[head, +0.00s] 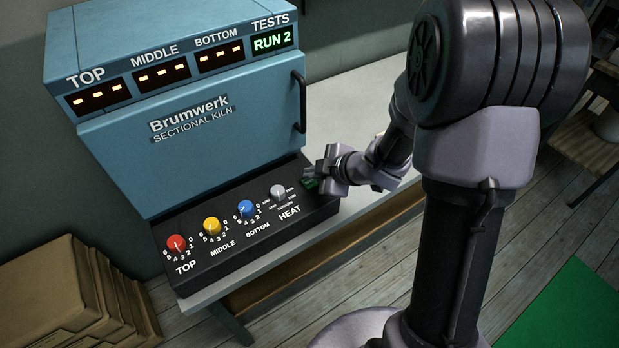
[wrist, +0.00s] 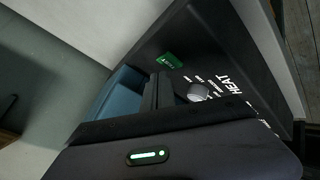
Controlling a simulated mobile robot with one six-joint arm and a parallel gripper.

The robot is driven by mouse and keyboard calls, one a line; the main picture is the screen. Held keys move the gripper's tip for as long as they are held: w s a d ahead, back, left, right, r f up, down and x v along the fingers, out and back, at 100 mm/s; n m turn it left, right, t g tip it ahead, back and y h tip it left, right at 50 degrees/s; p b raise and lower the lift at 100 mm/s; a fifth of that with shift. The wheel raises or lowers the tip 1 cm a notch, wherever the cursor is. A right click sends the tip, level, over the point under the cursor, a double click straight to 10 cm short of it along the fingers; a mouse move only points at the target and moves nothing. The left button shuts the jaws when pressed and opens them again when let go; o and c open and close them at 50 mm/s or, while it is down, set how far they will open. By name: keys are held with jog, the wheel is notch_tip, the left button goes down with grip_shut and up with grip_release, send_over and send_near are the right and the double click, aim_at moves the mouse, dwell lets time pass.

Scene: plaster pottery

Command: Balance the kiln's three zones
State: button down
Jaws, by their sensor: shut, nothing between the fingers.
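The blue kiln (head: 205,125) has a shut door. On the black panel are a red TOP knob (head: 176,243), a yellow MIDDLE knob (head: 212,226), a blue BOTTOM knob (head: 246,208) and a grey HEAT knob (head: 279,192), also in the wrist view (wrist: 198,92). Their settings are too small to read surely. My gripper (head: 318,174) is shut and empty beside the green button (wrist: 169,60); I cannot tell whether they touch.
The kiln stands on a pale bench (head: 350,105). Cardboard boxes (head: 65,295) are stacked at lower left. A green mat (head: 570,310) lies on the plank floor at lower right. A wooden stand (head: 590,150) is at the right edge.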

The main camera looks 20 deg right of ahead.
aim_at(313, 184)
notch_tip(313, 184, up, 5)
jog(key=p, duration=0.5)
jog(key=shift+r, duration=0.15)
dwell(0.5)
